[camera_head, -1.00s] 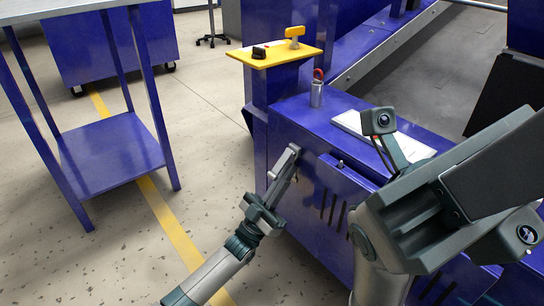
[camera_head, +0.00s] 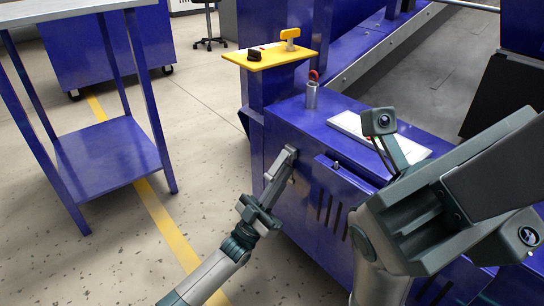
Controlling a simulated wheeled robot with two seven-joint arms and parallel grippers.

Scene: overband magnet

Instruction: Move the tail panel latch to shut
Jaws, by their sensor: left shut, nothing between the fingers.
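My left gripper (camera_head: 289,153) is shut, its long grey fingers pointing up and away against the near end panel of the blue machine housing (camera_head: 300,225). I cannot tell whether the fingertips touch the panel. A small dark part shows just right of the fingers; the rest of it is hidden behind them. A small silver knob (camera_head: 336,165) on a dark blue bar sits at the top of the panel, right of the fingertips. I cannot tell which of these is the tail panel latch. My right arm fills the right side; its fingertips do not show.
A blue table (camera_head: 110,160) stands left.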

